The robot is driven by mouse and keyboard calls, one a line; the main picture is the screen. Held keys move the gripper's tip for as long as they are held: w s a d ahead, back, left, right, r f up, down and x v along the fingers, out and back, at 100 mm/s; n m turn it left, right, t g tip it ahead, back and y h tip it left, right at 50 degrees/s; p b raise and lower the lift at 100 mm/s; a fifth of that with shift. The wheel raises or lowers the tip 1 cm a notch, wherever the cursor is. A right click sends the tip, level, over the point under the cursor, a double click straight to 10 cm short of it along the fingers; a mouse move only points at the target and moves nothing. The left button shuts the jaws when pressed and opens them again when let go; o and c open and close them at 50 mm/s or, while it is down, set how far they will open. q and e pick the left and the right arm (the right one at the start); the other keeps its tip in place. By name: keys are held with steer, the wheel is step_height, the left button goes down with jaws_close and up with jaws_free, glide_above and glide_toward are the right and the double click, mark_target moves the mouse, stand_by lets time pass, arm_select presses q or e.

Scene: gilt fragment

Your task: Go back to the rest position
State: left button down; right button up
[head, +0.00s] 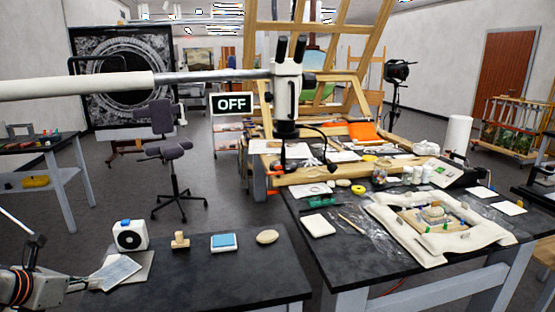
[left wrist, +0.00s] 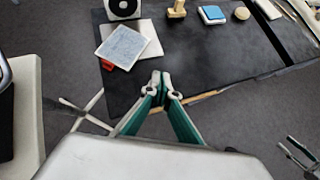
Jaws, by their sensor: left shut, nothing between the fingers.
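My left gripper (head: 78,284) is low at the left in the head view, beside the left front part of the dark workbench (head: 215,282). In the left wrist view its green-sided fingers (left wrist: 161,84) meet at the tips, shut and empty, over the bench's front edge. A pale textured square pad (left wrist: 122,44) lies partly on a whitish plate (left wrist: 152,42) just beyond the fingertips, not held. A dark two-pronged piece (left wrist: 300,152) at the lower right of the wrist view may be my right gripper; its state is unclear. The head view shows no right gripper.
On the bench stand a white box with a black disc (head: 130,235), a wooden stamp-like block (head: 180,240), a blue-topped pad (head: 224,242) and an oval beige piece (head: 267,237). A cluttered second table (head: 345,262) stands right. A white microscope arm (head: 205,77) crosses above.

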arm_select(q)
steer(key=s+d+f+n, duration=0.1)
steer(key=s+f+n, duration=0.5)
steer(key=f+n, duration=0.35)
steer(key=s+f+n, duration=0.7)
steer(key=f+n, duration=0.1)
steer(key=f, duration=0.3)
steer(key=s+d+f+n, duration=0.2)
steer(key=d+n, duration=0.3)
steer(key=d, duration=0.3)
steer(key=s+d+f+n, duration=0.2)
steer(key=d+f+n, duration=0.2)
steer(key=d+n, duration=0.2)
steer(key=s+d+f+n+t, duration=0.1)
steer(key=s+d+f+n, duration=0.2)
steer(key=d, duration=0.6)
steer(key=shift+d+n+h, duration=0.3)
steer(key=shift+n, duration=0.95)
steer(key=shift+f, duration=0.1)
